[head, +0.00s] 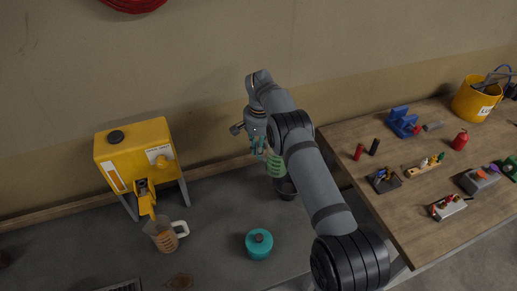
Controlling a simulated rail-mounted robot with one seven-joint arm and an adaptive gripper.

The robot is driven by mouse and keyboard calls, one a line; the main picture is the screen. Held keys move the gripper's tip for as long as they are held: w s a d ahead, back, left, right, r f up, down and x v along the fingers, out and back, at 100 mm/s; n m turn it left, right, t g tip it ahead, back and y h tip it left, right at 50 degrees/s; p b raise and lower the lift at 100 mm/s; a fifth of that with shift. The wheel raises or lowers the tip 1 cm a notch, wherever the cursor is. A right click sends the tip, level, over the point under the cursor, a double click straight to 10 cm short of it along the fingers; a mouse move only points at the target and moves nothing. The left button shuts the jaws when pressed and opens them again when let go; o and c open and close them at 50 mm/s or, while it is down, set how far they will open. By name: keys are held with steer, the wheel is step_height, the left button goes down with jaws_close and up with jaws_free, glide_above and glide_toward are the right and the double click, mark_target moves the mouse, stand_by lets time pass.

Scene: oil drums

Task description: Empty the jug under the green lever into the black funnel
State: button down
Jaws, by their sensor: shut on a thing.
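My gripper (258,151) is above the back of the grey bench, pointing down. It appears shut on a green ribbed thing (276,167) beside its fingertips, partly hidden by my arm. I cannot tell whether this is a jug. A dark, black round thing (286,188) is just below it, possibly the black funnel; my arm partly covers it. A clear jug (163,236) with brown liquid and a pale handle stands upright under the yellow spout of a yellow dispenser (133,153). No green lever is clearly visible.
A teal lidded pot (259,244) stands at the front of the grey bench (215,215). At right, a wooden table (400,210) holds small tools, blocks and a yellow bucket (476,99). The bench between jug and pot is clear.

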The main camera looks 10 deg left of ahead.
steer(key=shift+a+r+y+p, duration=0.1)
steer(key=shift+r+y+p, duration=0.35)
steer(key=shift+p, duration=0.9)
steer(key=shift+w+a+r+t+y, duration=0.1)
steer(key=shift+a+r+t+y, duration=0.15)
steer(key=shift+r+t+y, duration=0.7)
steer(key=y, duration=0.1)
steer(key=r+y, duration=0.1)
steer(key=shift+w+a+y, duration=0.1)
steer(key=shift+a+y, duration=0.2)
steer(key=shift+a+f+b, duration=0.1)
steer(key=shift+b, duration=0.35)
steer(key=shift+s+d+r+t+y+b, duration=0.25)
steer(key=shift+y+b, duration=0.45)
steer(key=shift+b, duration=2.3)
steer(key=shift+w+d+t+y+b, duration=0.2)
steer(key=shift+y+b, duration=0.5)
steer(key=shift+b, duration=2.3)
steer(key=shift+s+d+r+t+y+b, duration=0.15)
steer(key=shift+y+b, duration=0.15)
steer(key=shift+b, duration=0.85)
steer(key=shift+d+f+t+y+b, duration=0.1)
steer(key=shift+t+y+b, duration=0.15)
steer(key=shift+b, duration=0.9)
steer(key=shift+s+d+r+t+y+b, duration=0.1)
steer(key=shift+y+b, duration=0.25)
steer(key=shift+b, duration=0.8)
